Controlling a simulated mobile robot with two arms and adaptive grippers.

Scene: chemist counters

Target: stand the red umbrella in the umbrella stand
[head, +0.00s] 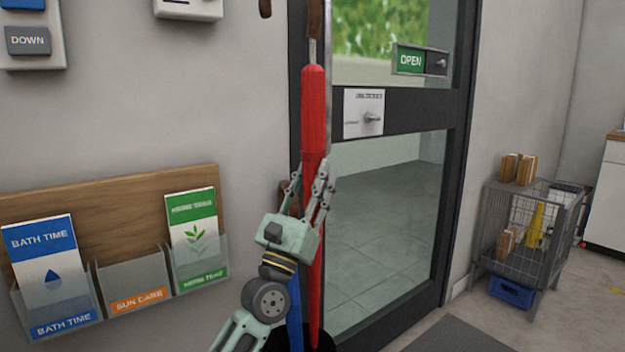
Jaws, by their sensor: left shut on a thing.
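The red umbrella (313,110) is upright in the middle of the head view, its brown handle at the top edge of the picture. My left gripper (308,185) is shut on the umbrella's red body. The lower red part shows below the gripper and runs down to a dark shape at the bottom edge. This dark shape (328,343) looks like the umbrella stand, mostly cut off. I cannot tell whether the umbrella's tip is inside it or in front of it. A blue umbrella-like shape (295,315) is beside the red one, partly hidden by my arm. My right gripper is out of view.
A glass door (455,200) with a dark frame and OPEN sign (411,59) is behind the umbrella. A wooden leaflet rack (120,200) is on the left wall. A wire cart (520,235) stands at right, and a dark mat (460,337) lies on the floor.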

